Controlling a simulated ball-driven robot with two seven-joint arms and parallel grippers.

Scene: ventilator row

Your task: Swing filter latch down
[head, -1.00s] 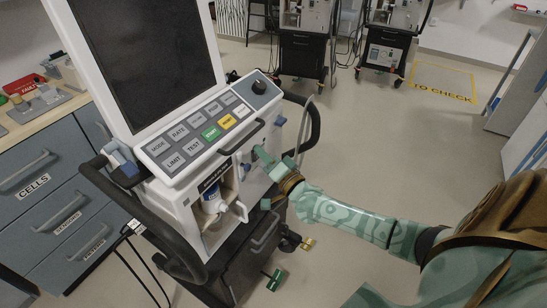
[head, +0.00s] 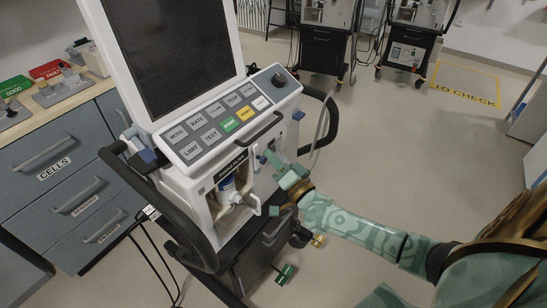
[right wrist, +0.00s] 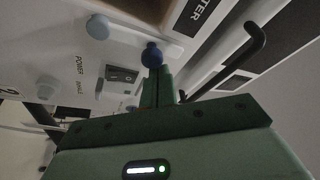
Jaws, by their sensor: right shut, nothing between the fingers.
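The ventilator's open filter bay (head: 232,199) holds a white and blue filter cartridge (head: 226,186). Beside it, in the right wrist view, a pale strip that looks like the latch (right wrist: 128,36) carries a dark blue ball knob (right wrist: 152,55) at one end and a lighter blue round piece at the other. My right gripper (head: 270,157) is at the ventilator's front, right of the bay. In the right wrist view its fingers (right wrist: 158,88) are shut and empty, their tips right at the dark blue knob; I cannot tell whether they touch. My left gripper is out of view.
A black handle bar (right wrist: 240,60) juts out near my right gripper. A power switch (right wrist: 122,75) sits beside the knob. The button panel (head: 225,120) and screen are above. A drawer counter (head: 75,185) stands at the left.

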